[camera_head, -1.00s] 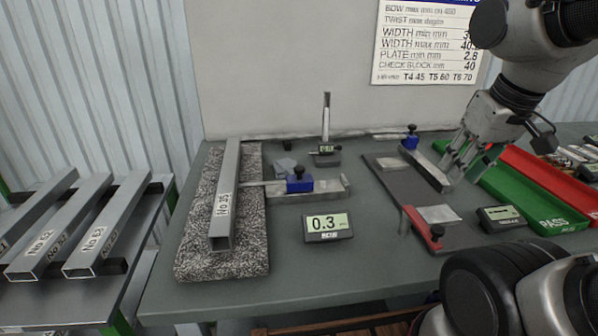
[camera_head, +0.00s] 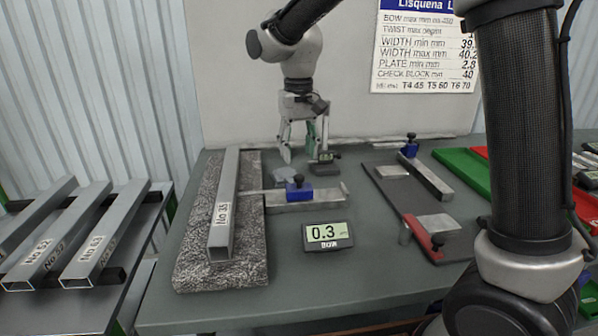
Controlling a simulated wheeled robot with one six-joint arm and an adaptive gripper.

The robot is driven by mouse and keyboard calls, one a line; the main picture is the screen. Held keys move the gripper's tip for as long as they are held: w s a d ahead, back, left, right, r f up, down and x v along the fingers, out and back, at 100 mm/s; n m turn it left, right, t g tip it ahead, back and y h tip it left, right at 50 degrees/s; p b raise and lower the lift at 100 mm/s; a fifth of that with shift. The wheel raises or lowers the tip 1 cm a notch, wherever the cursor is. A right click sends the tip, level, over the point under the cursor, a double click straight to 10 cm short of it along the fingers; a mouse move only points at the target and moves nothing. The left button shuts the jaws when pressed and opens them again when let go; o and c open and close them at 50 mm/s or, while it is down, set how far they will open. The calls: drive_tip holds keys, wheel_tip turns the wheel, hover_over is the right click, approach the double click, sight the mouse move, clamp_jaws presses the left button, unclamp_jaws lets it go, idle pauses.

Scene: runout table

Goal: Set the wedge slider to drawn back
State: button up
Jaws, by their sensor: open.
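A blue slider block (camera_head: 299,190) with a dark knob sits on a grey metal bar (camera_head: 325,197). A thin strip runs left from it to the square tube marked No 35 (camera_head: 224,205) and appears to meet the tube's side. I take this block for the wedge slider. My gripper (camera_head: 304,157) hangs fingers down behind it, toward the wall, open and empty. Its fingers are apart from the block. The display (camera_head: 328,236) in front reads 0.3 BOW. A second blue block with a knob (camera_head: 408,149) is on the fixture at right.
The tube lies on a speckled stone plate (camera_head: 190,255). The right fixture (camera_head: 393,190) has a red block (camera_head: 425,236). The table front is clear.

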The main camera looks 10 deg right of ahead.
sight(300, 176)
wheel_tip(300, 176, down, 6)
drive_tip(key=shift+d+f, duration=0.1)
drive_tip(key=shift+f, duration=0.15)
clamp_jaws()
